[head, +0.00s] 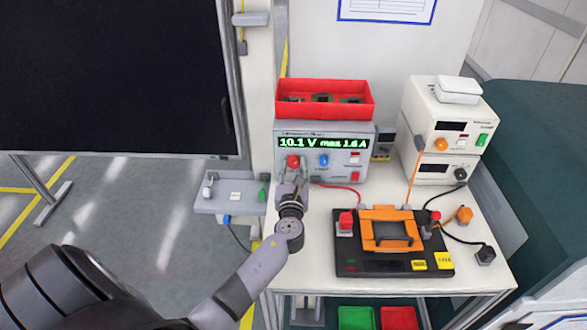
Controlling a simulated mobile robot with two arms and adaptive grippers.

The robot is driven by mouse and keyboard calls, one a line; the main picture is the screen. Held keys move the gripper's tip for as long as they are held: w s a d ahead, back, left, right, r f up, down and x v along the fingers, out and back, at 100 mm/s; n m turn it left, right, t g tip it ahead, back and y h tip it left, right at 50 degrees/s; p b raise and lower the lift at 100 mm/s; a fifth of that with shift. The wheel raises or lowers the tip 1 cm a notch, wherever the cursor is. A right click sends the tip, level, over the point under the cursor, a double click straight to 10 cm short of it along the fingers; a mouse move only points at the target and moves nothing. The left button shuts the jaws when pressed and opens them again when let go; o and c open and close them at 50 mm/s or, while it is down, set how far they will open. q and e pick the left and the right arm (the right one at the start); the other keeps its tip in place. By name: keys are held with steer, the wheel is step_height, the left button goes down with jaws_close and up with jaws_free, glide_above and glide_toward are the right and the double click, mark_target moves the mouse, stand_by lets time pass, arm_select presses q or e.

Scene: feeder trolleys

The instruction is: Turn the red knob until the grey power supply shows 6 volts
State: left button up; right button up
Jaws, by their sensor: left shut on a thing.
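The grey power supply (334,167) stands at the back left of the white table, and its green display (323,143) reads 10.1 V max 1.6 A. The red knob (293,161) is on the left of its front panel, beside a blue knob (323,160). My left gripper (291,173) reaches up to the panel from below and is shut on the red knob. Its fingers partly cover the knob's lower edge. My right gripper is not in view.
A red bin (324,97) sits on the power supply. A black and orange test fixture (350,260) lies at front right, with cables around it. White stacked units (440,135) stand at the back right.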

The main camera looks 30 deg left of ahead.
arm_select(q)
steer(key=c, duration=0.4)
steer(key=n+b, duration=0.2)
steer(key=n, duration=0.1)
steer(key=shift+f, duration=0.15)
steer(key=n+b, duration=0.2)
steer(key=n, duration=0.1)
steer(key=shift+n, duration=0.4)
steer(key=n+b, duration=0.2)
steer(key=n, duration=0.2)
steer(key=shift+b, duration=0.35)
steer(key=shift+d+n+b, duration=0.1)
steer(key=shift+n+b, duration=0.65)
steer(key=shift+n, duration=1.25)
